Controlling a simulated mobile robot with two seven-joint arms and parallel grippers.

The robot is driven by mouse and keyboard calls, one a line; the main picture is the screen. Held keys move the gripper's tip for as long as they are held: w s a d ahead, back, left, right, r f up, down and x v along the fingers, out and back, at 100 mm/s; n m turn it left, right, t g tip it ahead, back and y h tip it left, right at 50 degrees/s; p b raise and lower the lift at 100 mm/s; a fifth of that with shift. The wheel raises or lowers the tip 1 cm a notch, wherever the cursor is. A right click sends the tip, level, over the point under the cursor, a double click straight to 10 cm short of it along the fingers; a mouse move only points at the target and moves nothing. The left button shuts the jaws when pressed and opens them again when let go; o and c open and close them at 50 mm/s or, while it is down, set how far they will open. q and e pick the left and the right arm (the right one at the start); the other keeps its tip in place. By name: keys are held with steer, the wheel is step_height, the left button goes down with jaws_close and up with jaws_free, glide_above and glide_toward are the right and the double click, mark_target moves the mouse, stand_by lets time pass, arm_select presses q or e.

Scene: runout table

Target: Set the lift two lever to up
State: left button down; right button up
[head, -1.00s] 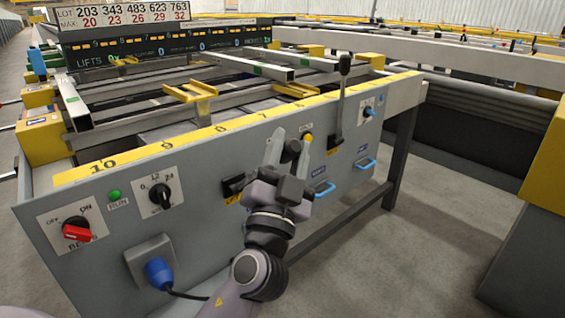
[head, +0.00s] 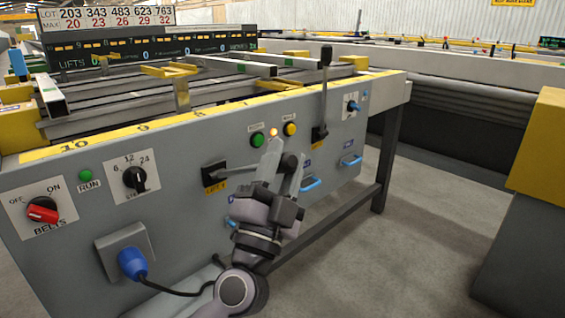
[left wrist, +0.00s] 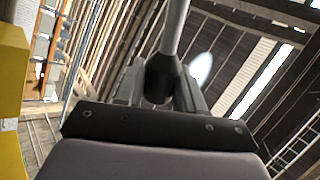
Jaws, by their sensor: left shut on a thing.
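My left gripper (head: 281,157) is in front of the grey control panel (head: 195,215). Its fingers are shut on the dark end of a lever; in the left wrist view a grey rod (left wrist: 176,25) runs up from between the fingers (left wrist: 158,92). In the head view this left lever (head: 240,171) comes out of a black housing (head: 214,173) and slants toward the gripper. The yellow label below reads LIFT; its number is unclear. A second lever (head: 323,95), with a black knob, stands nearly upright to the right, untouched. My right gripper is not in view.
A green button (head: 257,140) and a yellow button (head: 290,129) are close behind the gripper. Blue handles (head: 350,161) stick out at the lower right. A blue plug (head: 132,263) and its cable hang at the lower left. Open floor lies right of the table.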

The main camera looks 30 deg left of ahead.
arm_select(q)
steer(key=shift+d, duration=0.1)
steer(key=c, duration=0.8)
jaws_free()
steer(key=v, duration=0.7)
steer(key=shift+f, duration=0.1)
